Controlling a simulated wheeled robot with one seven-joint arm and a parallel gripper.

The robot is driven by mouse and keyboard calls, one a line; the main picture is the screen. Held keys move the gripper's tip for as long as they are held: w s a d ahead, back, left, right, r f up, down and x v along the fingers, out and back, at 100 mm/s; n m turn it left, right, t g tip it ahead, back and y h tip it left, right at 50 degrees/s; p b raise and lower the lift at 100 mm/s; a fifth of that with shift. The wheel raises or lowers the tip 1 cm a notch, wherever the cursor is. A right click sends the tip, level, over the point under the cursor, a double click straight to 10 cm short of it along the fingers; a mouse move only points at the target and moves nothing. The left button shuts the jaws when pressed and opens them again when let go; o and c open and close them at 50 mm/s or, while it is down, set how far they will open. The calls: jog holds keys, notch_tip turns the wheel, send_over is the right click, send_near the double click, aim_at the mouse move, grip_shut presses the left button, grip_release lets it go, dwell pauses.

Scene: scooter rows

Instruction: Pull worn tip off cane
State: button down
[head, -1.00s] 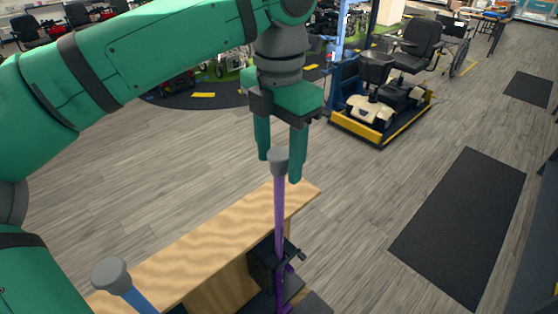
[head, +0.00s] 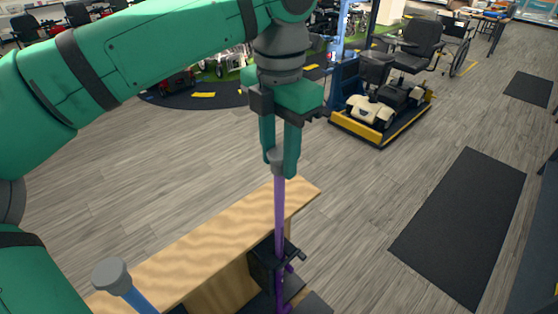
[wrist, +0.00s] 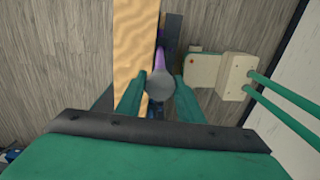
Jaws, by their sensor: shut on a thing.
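A purple cane (head: 280,215) stands upright beside the wooden bench, its lower part in a dark clamp (head: 272,262). Its grey rubber tip (head: 277,160) is at the top end. My green gripper (head: 279,168) points down over the cane and is shut on the tip, one finger on each side. In the wrist view the round grey tip (wrist: 161,86) sits between the fingertips, with a bit of the purple shaft beyond it. A second cane, blue (head: 143,301), with a grey tip (head: 111,275), stands at the lower left.
The wooden bench top (head: 215,240) runs close beside the purple cane. A mobility scooter (head: 385,95) stands on a yellow-edged platform at the upper right. Dark mats (head: 460,225) lie on the right. The floor between is clear.

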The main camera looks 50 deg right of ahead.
aim_at(280, 152)
jog(key=shift+r, duration=2.85)
jog(key=shift+r, duration=2.6)
